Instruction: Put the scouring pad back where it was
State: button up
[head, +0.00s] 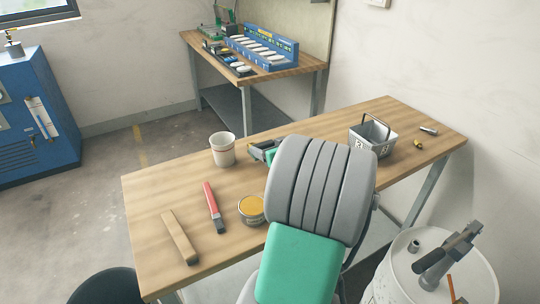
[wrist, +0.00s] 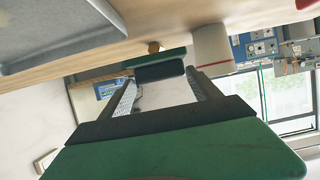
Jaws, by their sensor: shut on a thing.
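My gripper (wrist: 160,80) is shut on the scouring pad (wrist: 150,60), a dark green slab that spans the space between the two fingertips in the wrist view. The pad is close to the wooden table top (wrist: 140,42), but I cannot tell whether it touches it. In the head view my gripper (head: 262,150) is partly hidden behind my grey and green arm, over the middle of the table (head: 150,200), just right of the white cup (head: 222,150). The pad cannot be told apart clearly there. The cup also shows beside the pad in the wrist view (wrist: 211,47).
A red-handled brush (head: 213,205), a wooden stick (head: 180,238) and a yellow-topped tin (head: 251,209) lie left of my arm. A grey basket (head: 366,142) stands to the right. A white drum (head: 400,275) stands at the lower right. Bare wood lies between cup and left edge.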

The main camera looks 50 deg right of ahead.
jog(key=shift+w+d+f, duration=0.1)
jog(key=shift+d+f, duration=0.2)
jog(key=shift+f, duration=0.05)
jog(key=shift+d+f, duration=0.1)
jog(key=shift+f, duration=1.65)
jog(key=o, duration=1.4)
jog(key=shift+c, duration=0.2)
jog(key=shift+r, duration=0.1)
jog(key=shift+s+r, duration=0.2)
jog(key=v, duration=1.1)
jog(key=shift+s+a+r, duration=0.1)
jog(key=shift+s+a, duration=0.15)
jog(key=shift+s, duration=0.05)
